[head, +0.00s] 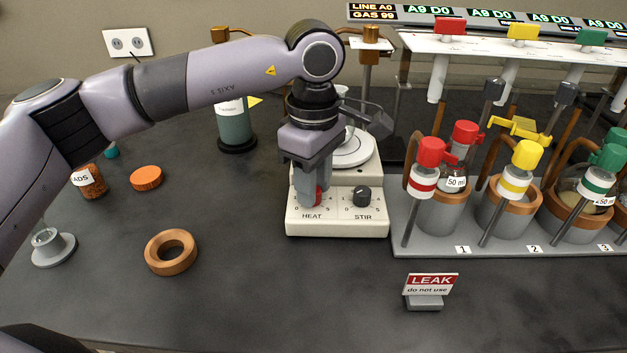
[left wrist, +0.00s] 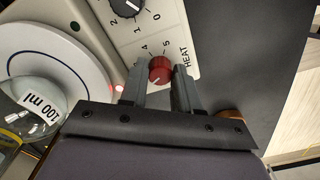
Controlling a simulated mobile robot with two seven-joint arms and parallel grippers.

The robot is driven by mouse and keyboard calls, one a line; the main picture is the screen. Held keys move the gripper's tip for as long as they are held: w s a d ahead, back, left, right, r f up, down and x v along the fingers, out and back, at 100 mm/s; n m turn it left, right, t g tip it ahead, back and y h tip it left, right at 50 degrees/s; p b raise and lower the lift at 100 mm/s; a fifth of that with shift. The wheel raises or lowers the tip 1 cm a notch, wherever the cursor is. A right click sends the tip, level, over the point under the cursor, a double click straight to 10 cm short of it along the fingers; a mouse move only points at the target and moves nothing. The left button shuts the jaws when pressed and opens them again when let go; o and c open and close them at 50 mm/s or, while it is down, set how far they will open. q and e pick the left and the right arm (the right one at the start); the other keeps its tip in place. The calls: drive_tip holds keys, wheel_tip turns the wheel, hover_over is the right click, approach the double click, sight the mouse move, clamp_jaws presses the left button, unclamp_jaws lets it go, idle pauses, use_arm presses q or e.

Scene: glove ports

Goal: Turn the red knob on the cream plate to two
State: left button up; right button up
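The cream plate (head: 337,227) is the front of a hotplate, with a HEAT knob and a black STIR knob (head: 361,197). The red knob (head: 318,196) is the HEAT one, partly hidden by my left gripper (head: 313,197). In the left wrist view the red knob (left wrist: 160,70) sits between the fingertips of my left gripper (left wrist: 161,80), which appear to touch it on both sides. Its pale pointer mark faces lower left there, away from the visible 4 and 5. The numeral it points at is hidden. My right gripper is not in view.
A rack (head: 445,243) of flasks with coloured caps stands on the right. A LEAK sign (head: 430,289) stands in front. A wooden ring (head: 171,252) and an orange lid (head: 146,178) lie left. The counter before the hotplate is clear.

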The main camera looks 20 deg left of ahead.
use_arm(q)
drive_tip(key=o, duration=0.3)
drive_tip(key=shift+r, duration=3.65)
